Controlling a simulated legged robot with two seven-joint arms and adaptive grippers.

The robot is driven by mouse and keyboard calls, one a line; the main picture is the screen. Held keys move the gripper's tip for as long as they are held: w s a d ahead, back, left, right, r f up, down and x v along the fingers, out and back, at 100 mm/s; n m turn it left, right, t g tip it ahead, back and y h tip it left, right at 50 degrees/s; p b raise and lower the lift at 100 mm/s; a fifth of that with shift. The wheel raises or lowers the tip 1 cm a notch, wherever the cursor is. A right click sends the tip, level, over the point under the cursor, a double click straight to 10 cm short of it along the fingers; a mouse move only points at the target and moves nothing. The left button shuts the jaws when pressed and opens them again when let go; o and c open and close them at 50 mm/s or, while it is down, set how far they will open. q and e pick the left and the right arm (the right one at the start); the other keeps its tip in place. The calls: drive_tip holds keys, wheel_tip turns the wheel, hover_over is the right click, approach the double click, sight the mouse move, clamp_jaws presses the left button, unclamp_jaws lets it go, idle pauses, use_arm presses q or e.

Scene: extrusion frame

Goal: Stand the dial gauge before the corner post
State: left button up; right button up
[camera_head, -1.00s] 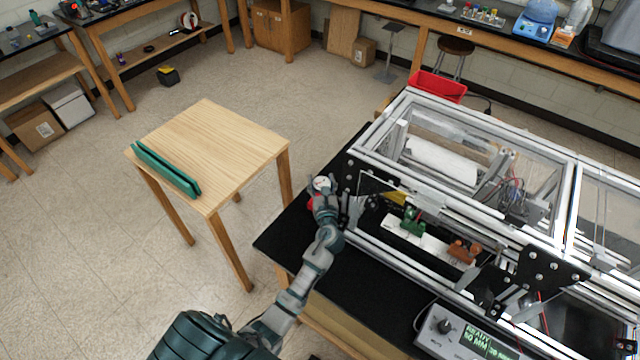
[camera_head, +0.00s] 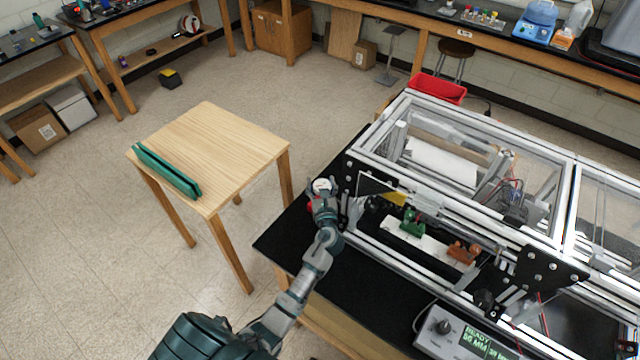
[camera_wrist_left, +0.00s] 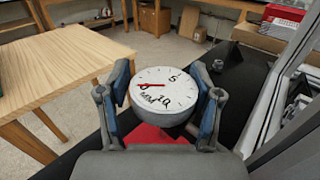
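The dial gauge has a round white face with a red needle and sits on a red base. In the left wrist view the dial gauge (camera_wrist_left: 163,92) is between the blue pads of my left gripper (camera_wrist_left: 165,100), which press against its sides. In the head view the dial gauge (camera_head: 321,185) shows at the tip of my left gripper (camera_head: 322,197), just left of the frame's near-left corner post (camera_head: 350,172) with its black plate. Whether its base touches the black bench top (camera_head: 290,238) is hidden. My right gripper is out of view.
The aluminium extrusion frame (camera_head: 470,130) fills the right side. A green clamp (camera_head: 411,224) and an orange one (camera_head: 462,252) sit on a white strip inside. A control box (camera_head: 455,335) stands in front. A wooden table (camera_head: 212,150) with green bars (camera_head: 167,172) is at left.

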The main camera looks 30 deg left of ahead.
use_arm(q)
drive_tip(key=shift+d, duration=0.1)
drive_tip(key=v, duration=1.2)
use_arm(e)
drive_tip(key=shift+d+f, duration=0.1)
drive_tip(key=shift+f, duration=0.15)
use_arm(q)
drive_tip(key=shift+a+r, duration=0.1)
drive_tip(key=shift+a, duration=0.15)
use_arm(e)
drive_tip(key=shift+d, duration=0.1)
